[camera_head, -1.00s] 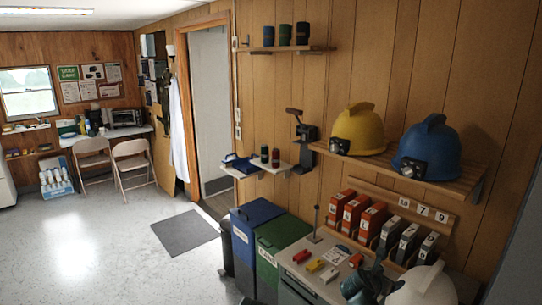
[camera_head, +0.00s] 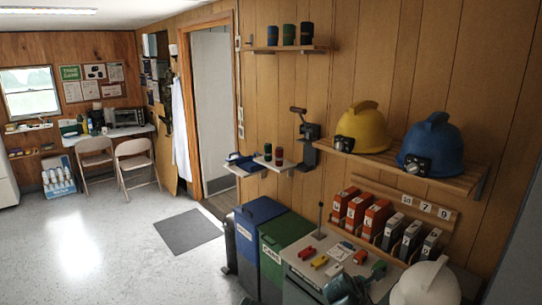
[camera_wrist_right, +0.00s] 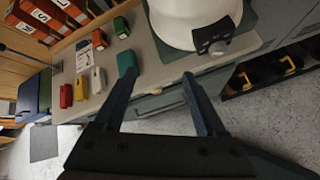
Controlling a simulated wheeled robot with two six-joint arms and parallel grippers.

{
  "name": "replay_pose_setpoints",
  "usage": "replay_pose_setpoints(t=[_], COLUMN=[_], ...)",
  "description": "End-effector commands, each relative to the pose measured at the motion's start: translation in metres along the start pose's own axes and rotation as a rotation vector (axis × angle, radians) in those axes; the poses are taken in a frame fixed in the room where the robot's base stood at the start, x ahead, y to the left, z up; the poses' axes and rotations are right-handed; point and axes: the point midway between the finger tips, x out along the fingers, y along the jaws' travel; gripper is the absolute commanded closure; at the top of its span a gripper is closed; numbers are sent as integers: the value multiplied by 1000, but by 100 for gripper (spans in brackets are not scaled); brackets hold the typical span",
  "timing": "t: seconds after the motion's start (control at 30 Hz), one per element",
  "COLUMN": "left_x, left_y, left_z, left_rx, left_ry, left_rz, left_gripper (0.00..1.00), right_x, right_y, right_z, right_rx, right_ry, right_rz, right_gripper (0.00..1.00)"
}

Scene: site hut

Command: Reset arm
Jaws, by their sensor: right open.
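My right gripper (camera_wrist_right: 160,75) shows in the right wrist view with its two dark fingers spread apart and nothing between them. It is in front of the grey bench (camera_wrist_right: 148,45), over the front edge. A green block (camera_wrist_right: 127,62) lies on the bench close to the left finger; I cannot tell if they touch. A white helmet (camera_wrist_right: 190,12) with a headlamp stands beyond the right finger. The helmet also shows in the head view (camera_head: 428,285). A dark teal shape at the bottom of the head view is probably my right arm. My left gripper is not in view.
Red (camera_head: 306,253), yellow (camera_head: 320,262) and white (camera_head: 333,271) blocks lie on the bench. Orange and grey binders (camera_head: 376,217) stand behind. Yellow (camera_head: 362,130) and blue (camera_head: 432,148) helmets sit on a shelf. Blue (camera_head: 258,213) and green (camera_head: 283,236) bins stand left.

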Motion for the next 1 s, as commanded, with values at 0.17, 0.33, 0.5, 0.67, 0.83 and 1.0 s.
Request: replay_pose_setpoints(t=[0.17, 0.33, 0.5, 0.67, 0.83, 1.0], left_x=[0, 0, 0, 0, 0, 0], left_y=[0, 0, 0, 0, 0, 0], left_z=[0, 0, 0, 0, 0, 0], left_rx=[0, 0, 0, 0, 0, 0], left_ry=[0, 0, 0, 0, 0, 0], left_rz=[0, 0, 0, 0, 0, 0], left_gripper=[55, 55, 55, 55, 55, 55], right_x=[-24, -64, -112, -148, -167, -170], right_y=[-15, -42, -72, -95, -107, -109], right_z=[-49, -115, -172, -204, -219, -221], right_rx=[290, 681, 1012, 1206, 1299, 1319], right_ry=[117, 239, 277, 248, 211, 201], right_rz=[-85, -278, -527, -717, -819, -838], right_gripper=[27, 27, 27, 27, 27, 27])
